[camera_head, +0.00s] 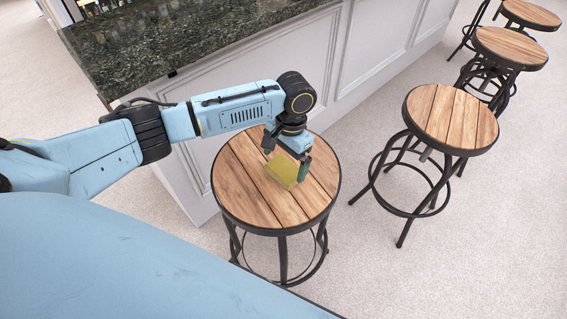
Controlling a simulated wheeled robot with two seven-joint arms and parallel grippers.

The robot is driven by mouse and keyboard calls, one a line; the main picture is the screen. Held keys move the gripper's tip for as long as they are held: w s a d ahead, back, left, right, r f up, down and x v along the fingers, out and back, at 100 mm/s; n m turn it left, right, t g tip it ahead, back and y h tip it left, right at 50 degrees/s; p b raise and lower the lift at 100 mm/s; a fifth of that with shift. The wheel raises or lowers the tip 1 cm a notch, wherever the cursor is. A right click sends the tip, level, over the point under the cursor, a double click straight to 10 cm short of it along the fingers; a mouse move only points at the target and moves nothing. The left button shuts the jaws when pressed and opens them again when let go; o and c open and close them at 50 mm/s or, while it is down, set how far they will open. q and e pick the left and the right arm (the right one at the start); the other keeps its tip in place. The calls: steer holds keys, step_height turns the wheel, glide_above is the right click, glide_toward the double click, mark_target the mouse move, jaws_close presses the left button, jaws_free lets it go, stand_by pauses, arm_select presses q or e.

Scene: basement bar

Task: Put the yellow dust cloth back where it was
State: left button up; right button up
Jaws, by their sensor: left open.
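The yellow dust cloth (283,172) is at the wooden seat of the nearest bar stool (244,190), close to the seat's middle. It looks like a small, flat yellow-green piece standing up on edge or tilted. My left gripper (287,164) points down over the stool, with its fingers at the cloth's upper part. The gripper is open, one dark finger on each side of the cloth. Whether the cloth touches the seat or a finger is hard to tell. My right gripper is out of view.
A white panelled bar counter (312,60) with a dark granite top (170,45) stands behind the nearest stool. A second stool (450,118) stands to the right, and more stools (510,47) are farther back. Light carpet (450,270) is clear at the lower right.

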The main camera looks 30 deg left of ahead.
mark_target(289, 165)
arm_select(q)
step_height(289, 165, up, 10)
steer(key=w+p, duration=0.1)
steer(key=shift+w+d+f, duration=0.15)
steer(key=shift+w+d, duration=0.05)
steer(key=shift+d, duration=0.1)
